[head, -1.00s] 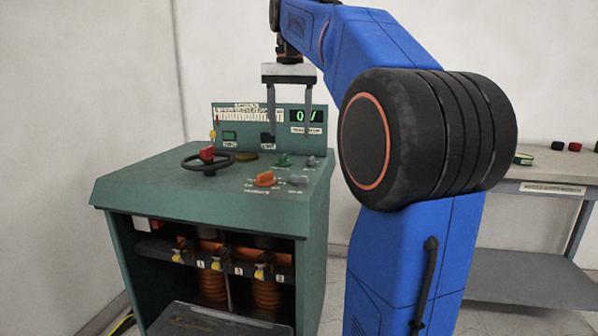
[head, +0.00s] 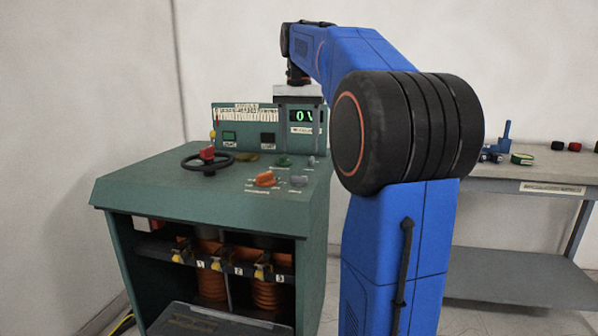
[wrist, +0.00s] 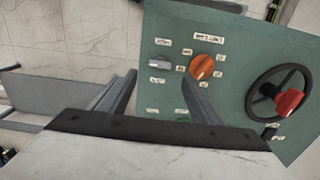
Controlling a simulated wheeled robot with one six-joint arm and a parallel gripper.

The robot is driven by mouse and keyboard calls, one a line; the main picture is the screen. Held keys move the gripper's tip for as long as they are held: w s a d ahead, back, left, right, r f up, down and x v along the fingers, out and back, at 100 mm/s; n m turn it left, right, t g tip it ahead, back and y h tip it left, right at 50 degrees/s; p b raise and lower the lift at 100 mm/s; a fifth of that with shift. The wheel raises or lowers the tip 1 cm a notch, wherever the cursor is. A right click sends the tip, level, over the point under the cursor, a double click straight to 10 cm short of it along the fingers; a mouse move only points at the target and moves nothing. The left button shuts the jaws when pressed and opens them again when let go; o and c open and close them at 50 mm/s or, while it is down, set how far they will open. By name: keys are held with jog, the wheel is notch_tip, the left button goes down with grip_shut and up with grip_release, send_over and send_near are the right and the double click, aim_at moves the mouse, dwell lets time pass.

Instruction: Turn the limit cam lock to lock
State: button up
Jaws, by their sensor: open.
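My gripper (head: 299,140) is open and empty, pointing down above the right back part of the green console top (head: 190,185). The labels are too small to read, so I cannot tell which control is the limit cam lock.
A black handwheel (head: 208,164) with a red grip stands left of the knobs. A raised panel (head: 245,138) with a lit display (head: 303,115) closes the back. A grey bench (head: 540,180) with small items stands at the right.

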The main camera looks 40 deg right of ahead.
aim_at(299, 181)
notch_tip(299, 181, down, 9)
jog(key=shift+r, duration=0.1)
dwell(0.3)
jog(key=c, duration=1)
